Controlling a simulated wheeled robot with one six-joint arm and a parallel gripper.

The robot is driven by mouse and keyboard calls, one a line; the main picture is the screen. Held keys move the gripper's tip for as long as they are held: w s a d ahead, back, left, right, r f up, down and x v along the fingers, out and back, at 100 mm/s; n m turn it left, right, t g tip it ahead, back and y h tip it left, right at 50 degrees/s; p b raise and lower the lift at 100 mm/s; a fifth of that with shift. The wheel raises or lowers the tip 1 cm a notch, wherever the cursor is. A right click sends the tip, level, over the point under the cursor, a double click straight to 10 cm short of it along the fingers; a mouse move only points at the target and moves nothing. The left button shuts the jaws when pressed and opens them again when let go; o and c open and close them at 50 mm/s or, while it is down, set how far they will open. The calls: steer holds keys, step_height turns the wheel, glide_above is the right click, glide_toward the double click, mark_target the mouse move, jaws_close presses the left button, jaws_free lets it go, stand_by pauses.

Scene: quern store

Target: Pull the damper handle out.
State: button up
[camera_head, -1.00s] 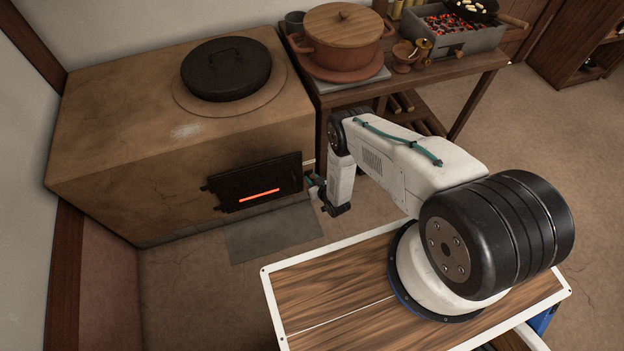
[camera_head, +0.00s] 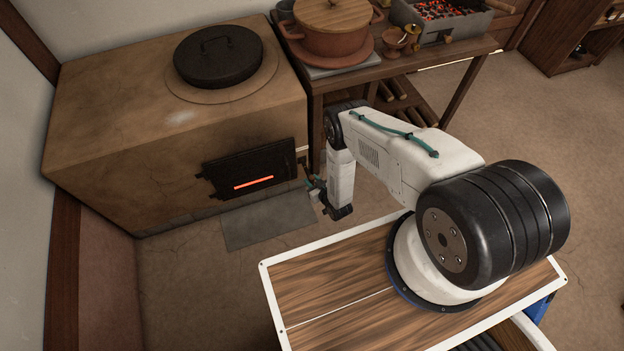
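The clay stove (camera_head: 110,130) stands at the left, with a black firebox door (camera_head: 225,178) on its front that shows a glowing orange slit. A small dark part with a pale piece above it, which looks like the damper handle (camera_head: 303,160), shows at the stove's front right edge; how far out it sits is unclear. My gripper (camera_head: 313,185) is low in front of that edge, just below and right of this part. It is small and partly hidden by my white wrist link, so its fingers and any contact with the handle cannot be made out.
A wooden table (camera_head: 400,70) stands right of the stove, bearing a lidded clay pot (camera_head: 333,40) and a charcoal brazier (camera_head: 450,22). A black lidded pan (camera_head: 218,55) sits on the stove top. A grey slab (camera_head: 268,218) lies on the floor before the stove.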

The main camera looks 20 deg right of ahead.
steer(key=shift+o, duration=0.7)
steer(key=v, duration=0.7)
steer(key=shift+s, duration=0.4)
steer(key=shift+r, duration=0.15)
